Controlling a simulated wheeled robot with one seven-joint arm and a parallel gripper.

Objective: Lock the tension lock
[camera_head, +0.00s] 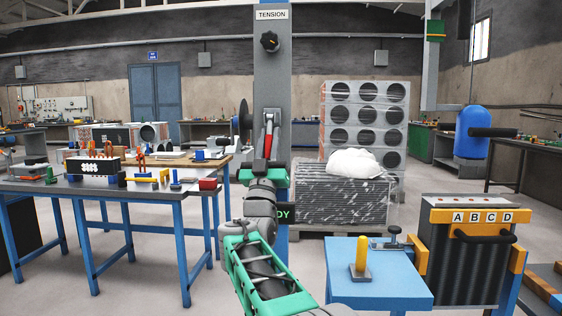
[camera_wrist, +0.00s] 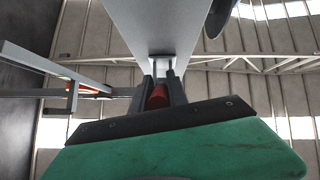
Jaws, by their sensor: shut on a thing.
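A grey column (camera_head: 271,78) stands upright in the head view, with a TENSION label (camera_head: 272,14) at its top. A black knob (camera_head: 270,41) sits under the label. A red lever (camera_head: 269,136) on the column's front, seemingly the tension lock, stands nearly upright. My gripper (camera_head: 267,150) is at this lever, its fingers around the lever's lower part. In the wrist view my gripper (camera_wrist: 160,92) is shut on the red lever (camera_wrist: 158,96), with the grey column (camera_wrist: 155,35) rising beyond it. The lever's pivot and latch cannot be made out.
A blue stand (camera_head: 378,290) with a yellow peg (camera_head: 360,254) is at the lower right, beside a black unit (camera_head: 462,262) marked A B C D. A tool table (camera_head: 110,188) is to the left. Wrapped panels (camera_head: 342,195) stand behind the column.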

